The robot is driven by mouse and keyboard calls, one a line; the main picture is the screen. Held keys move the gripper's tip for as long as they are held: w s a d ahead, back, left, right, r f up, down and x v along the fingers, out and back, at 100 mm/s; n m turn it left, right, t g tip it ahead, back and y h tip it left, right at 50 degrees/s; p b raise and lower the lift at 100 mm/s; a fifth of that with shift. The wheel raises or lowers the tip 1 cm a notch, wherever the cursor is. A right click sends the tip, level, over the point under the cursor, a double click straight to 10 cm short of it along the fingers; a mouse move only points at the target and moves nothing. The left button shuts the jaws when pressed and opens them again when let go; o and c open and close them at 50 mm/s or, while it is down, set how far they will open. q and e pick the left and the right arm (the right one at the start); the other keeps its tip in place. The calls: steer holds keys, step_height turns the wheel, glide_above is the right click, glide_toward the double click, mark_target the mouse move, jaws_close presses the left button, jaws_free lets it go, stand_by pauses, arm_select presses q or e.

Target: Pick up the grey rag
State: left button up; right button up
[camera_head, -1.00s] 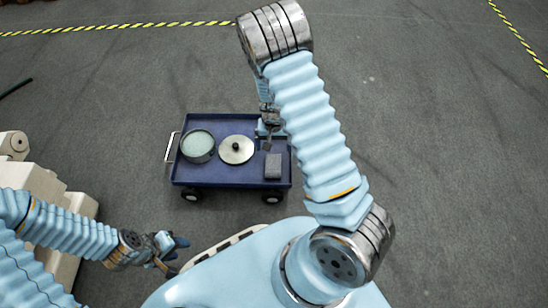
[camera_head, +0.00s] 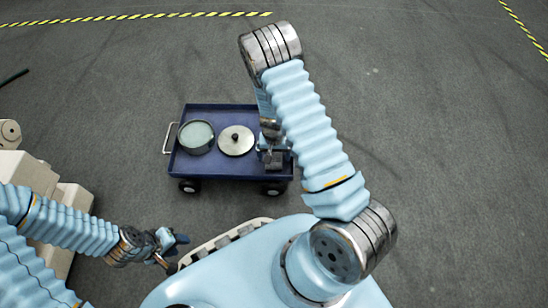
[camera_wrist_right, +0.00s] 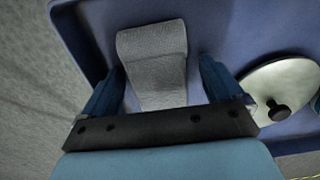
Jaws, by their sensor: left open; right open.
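The grey rag (camera_wrist_right: 155,65) is a folded, textured block lying on the blue cart. In the right wrist view it lies between the two blue fingers of my right gripper (camera_wrist_right: 160,88), which is open. In the head view my right gripper (camera_head: 272,150) is over the cart's right side, and the rag (camera_head: 274,161) is largely hidden under it. I cannot tell whether the fingers touch the rag. My left gripper (camera_head: 172,248) is open and empty at the lower left, away from the cart.
The blue cart (camera_head: 228,170) also bears a round pot (camera_head: 196,137) and a round lid with a black knob (camera_head: 236,140); the lid (camera_wrist_right: 290,88) lies close to my right gripper's finger. A beige machine (camera_head: 35,175) stands at the left. Grey floor lies open around the cart.

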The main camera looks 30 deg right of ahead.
mark_target(274, 154)
steer(key=c, duration=1)
steer(key=shift+r, duration=0.15)
steer(key=shift+c, duration=0.2)
steer(key=shift+r, duration=0.25)
step_height(274, 154, up, 2)
steer(key=shift+r+p, duration=0.2)
steer(key=shift+p, duration=0.5)
steer(key=s+a+r, duration=0.1)
steer(key=r, duration=0.1)
steer(key=s+a+r+p, duration=0.1)
steer(key=r, duration=0.1)
steer(key=s+a+r+p, duration=0.1)
steer(key=shift+a+r, duration=0.1)
steer(key=shift+r, duration=0.3)
steer(key=s+a+r, duration=0.1)
steer(key=s+a, duration=0.1)
steer(key=s+a+r+p, duration=0.1)
steer(key=s+a, duration=0.1)
steer(key=s+a+r, duration=0.2)
steer(key=s, duration=0.1)
steer(key=shift+a+p, duration=0.3)
steer(key=shift+p, duration=0.1)
